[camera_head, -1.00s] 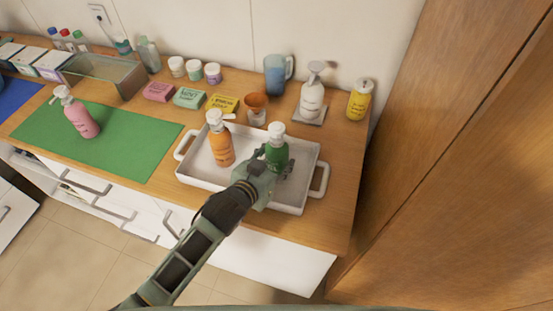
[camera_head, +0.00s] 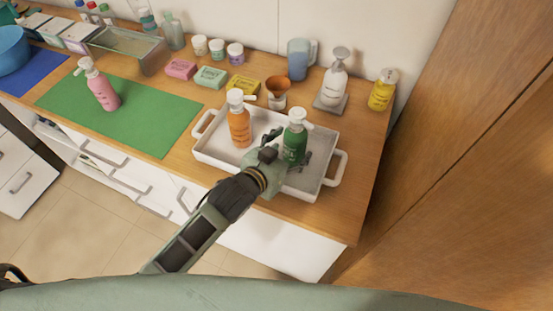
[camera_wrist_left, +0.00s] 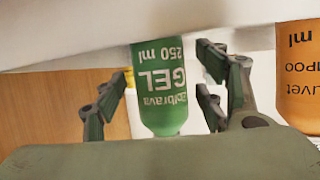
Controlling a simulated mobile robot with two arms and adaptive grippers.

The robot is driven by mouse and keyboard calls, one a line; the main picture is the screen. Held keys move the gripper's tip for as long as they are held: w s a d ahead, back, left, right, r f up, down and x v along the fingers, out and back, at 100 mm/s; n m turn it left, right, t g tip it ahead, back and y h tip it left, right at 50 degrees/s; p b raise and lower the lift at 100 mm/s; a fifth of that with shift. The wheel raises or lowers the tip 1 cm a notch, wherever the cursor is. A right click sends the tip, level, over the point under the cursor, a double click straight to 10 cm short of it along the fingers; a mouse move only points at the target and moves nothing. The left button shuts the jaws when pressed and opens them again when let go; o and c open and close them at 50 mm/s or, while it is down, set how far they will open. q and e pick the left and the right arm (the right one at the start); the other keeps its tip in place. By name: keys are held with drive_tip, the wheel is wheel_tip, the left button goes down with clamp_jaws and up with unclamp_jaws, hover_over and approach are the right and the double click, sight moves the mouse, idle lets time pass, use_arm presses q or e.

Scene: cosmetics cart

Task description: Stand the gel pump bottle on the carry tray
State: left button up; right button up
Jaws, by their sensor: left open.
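The green gel pump bottle (camera_head: 294,143) with a white pump stands upright on the right part of the white carry tray (camera_head: 232,180). Its label reads GEL 250 ml, upside down in the left wrist view (camera_wrist_left: 160,85). My left gripper (camera_head: 286,150) is open at the bottle. In the left wrist view my fingers (camera_wrist_left: 166,90) lie on both sides of the bottle, with visible gaps. An orange pump bottle (camera_head: 239,127) stands on the tray to the left of the gel bottle. My right gripper is not in view.
A pink pump bottle (camera_head: 103,93) stands on a green mat (camera_head: 150,125). Behind the tray are soap boxes (camera_head: 211,77), an orange-brown cup (camera_head: 278,92), a blue mug (camera_head: 298,62), a white pump bottle (camera_head: 334,85) and a yellow bottle (camera_head: 382,92). A wooden panel (camera_head: 455,150) rises at right.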

use_arm(q)
drive_tip(key=b+v, duration=0.1)
drive_tip(key=v, duration=0.7)
drive_tip(key=shift+s+a, duration=0.15)
drive_tip(key=shift+s+a+r, duration=0.25)
drive_tip(key=shift+s+r, duration=0.05)
drive_tip(key=shift+s, duration=0.15)
drive_tip(key=shift+s, duration=0.1)
